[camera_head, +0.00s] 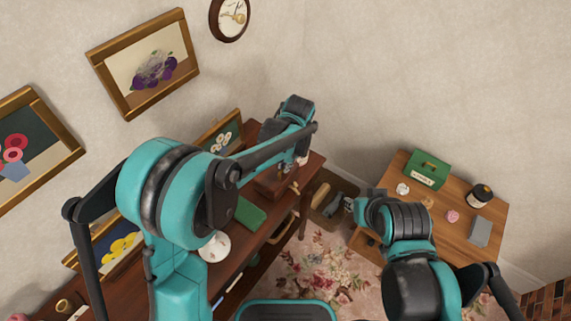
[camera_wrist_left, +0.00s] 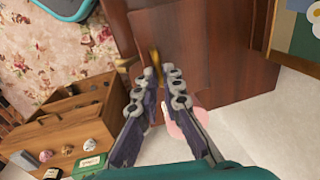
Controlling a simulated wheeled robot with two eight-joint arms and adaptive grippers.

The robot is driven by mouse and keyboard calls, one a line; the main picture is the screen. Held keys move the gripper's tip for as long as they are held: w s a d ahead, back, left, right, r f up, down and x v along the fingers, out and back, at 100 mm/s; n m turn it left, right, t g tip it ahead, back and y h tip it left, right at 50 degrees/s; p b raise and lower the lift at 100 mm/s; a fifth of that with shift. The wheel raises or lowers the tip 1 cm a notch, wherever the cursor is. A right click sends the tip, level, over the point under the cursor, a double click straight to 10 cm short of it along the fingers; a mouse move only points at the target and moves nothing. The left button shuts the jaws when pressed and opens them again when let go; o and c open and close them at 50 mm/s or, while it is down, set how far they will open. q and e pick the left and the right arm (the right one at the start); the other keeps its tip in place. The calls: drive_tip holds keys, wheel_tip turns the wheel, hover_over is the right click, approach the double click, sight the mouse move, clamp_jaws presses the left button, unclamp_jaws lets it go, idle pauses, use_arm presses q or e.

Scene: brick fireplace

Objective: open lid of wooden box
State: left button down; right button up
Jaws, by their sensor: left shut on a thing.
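The wooden box (camera_head: 271,184) is reddish brown and sits at the far end of the dark wooden cabinet, partly hidden by my left arm. In the left wrist view the box's brown panels (camera_wrist_left: 215,62) fill the upper middle. My left gripper (camera_head: 298,162) is at the box; its two fingers (camera_wrist_left: 165,76) show close together against the box in the wrist view, shut on its lid. A small gold piece (camera_wrist_left: 154,57) shows beyond the fingertips. The exact contact and how far the lid is raised are hard to tell. My right gripper (camera_head: 364,205) is apart from the box, its fingers unclear.
A green book-like object (camera_head: 249,214) and a white round thing (camera_head: 214,246) lie on the cabinet (camera_head: 180,290). At right, a wooden table (camera_head: 405,165) holds a green box (camera_head: 429,170), a dark jar (camera_head: 480,194) and small items. Framed pictures line the wall.

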use_arm(q)
drive_tip(key=shift+w+a+r+g+h+p, duration=0.4)
drive_tip(key=shift+a+r+g+h+p, duration=0.15)
drive_tip(key=shift+r+h, duration=0.2)
drive_tip(key=shift+w+a+r+g+h+p, duration=0.6)
drive_tip(key=shift+a+r+g+h, duration=0.15)
drive_tip(key=shift+h, duration=0.3)
drive_tip(key=c, duration=1.6)
unclamp_jaws()
drive_tip(key=shift+a+f, duration=0.15)
drive_tip(key=shift+c, duration=0.2)
drive_tip(key=shift+r, duration=0.25)
drive_tip(key=s+d+r+v, duration=0.1)
drive_tip(key=d+v, duration=0.1)
drive_tip(key=v, duration=0.9)
hover_over(277, 170)
drive_tip(key=w+a, duration=0.2)
drive_tip(key=shift+s+f, duration=0.2)
drive_tip(key=shift+s, duration=0.05)
drive_tip(key=shift+c, duration=0.3)
